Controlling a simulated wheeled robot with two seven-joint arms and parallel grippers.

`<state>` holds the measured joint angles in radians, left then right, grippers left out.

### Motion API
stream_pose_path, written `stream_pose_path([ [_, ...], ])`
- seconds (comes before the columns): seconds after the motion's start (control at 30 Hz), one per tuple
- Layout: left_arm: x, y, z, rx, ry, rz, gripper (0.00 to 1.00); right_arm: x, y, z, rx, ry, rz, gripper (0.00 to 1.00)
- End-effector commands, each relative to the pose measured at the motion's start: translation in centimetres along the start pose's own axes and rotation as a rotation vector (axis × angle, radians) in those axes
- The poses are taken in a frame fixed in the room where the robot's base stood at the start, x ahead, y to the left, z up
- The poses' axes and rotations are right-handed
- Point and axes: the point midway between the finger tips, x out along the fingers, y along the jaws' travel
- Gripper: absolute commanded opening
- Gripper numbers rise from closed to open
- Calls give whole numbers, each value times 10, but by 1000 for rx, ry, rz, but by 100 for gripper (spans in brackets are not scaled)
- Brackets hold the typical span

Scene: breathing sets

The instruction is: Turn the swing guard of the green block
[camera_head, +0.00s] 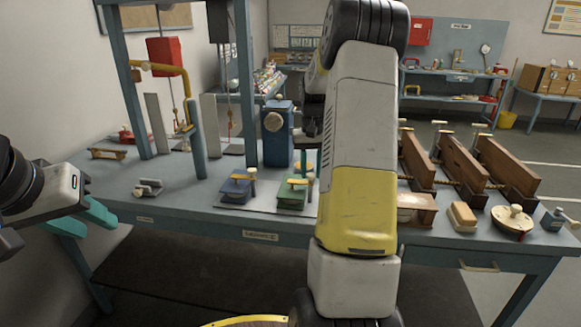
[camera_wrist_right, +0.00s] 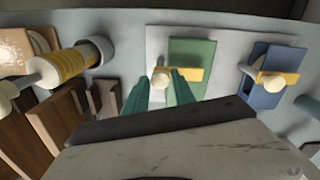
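The green block (camera_head: 291,196) stands on a grey plate near the table's front edge, with a yellow swing guard (camera_head: 298,181) across it. In the right wrist view, the green block (camera_wrist_right: 193,58) carries the yellow guard (camera_wrist_right: 188,75), with a pale round knob (camera_wrist_right: 160,82) at its left end. My right gripper (camera_wrist_right: 160,76) is open, its two teal fingers on either side of the knob in the picture. I cannot tell whether they touch it. In the head view my right arm hides most of that gripper. My left gripper (camera_head: 82,220) is open and empty at the table's left front.
A blue block (camera_head: 235,190) with a similar yellow guard stands just left of the green one. A blue box with a dial (camera_head: 276,135) stands behind. Wooden vise-like pieces (camera_head: 460,165) and a sanding block (camera_head: 462,216) occupy the right side.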

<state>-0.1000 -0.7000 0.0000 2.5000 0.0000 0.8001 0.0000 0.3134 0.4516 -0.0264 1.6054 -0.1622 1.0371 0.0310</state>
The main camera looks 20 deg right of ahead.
Motion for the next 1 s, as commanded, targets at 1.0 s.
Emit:
stream_pose_path([
  [1.0,0,0,0,0,0,0,36,0,0,0,0,0,0,0],
])
